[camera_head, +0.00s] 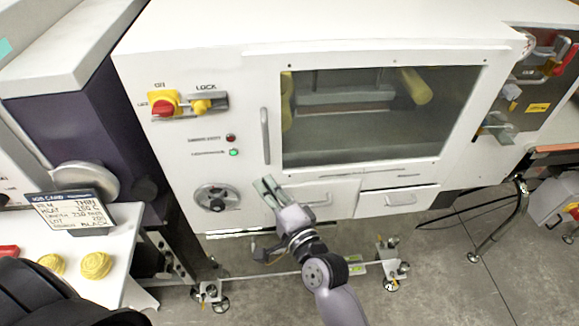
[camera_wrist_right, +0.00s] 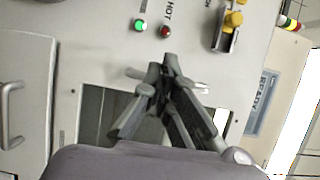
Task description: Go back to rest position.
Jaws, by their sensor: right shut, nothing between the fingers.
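My right gripper (camera_head: 268,186) is in front of the white machine cabinet (camera_head: 205,65), just below the door's vertical handle (camera_head: 265,136) and left of the drawers. In the right wrist view my gripper (camera_wrist_right: 165,62) has its fingertips together with nothing between them. The cabinet's panel with the green and red lights is behind the fingertips there. I cannot tell whether the fingers touch the panel. My left gripper does not show in either view.
A red and yellow switch (camera_head: 164,103) and yellow lock (camera_head: 203,106) sit on the panel, above a round dial (camera_head: 217,198). Two drawers (camera_head: 398,200) are at lower right. At left a white table (camera_head: 102,272) holds a card sign (camera_head: 75,212) and two yellow rolls (camera_head: 96,265). Grey floor (camera_head: 440,270) is open at right.

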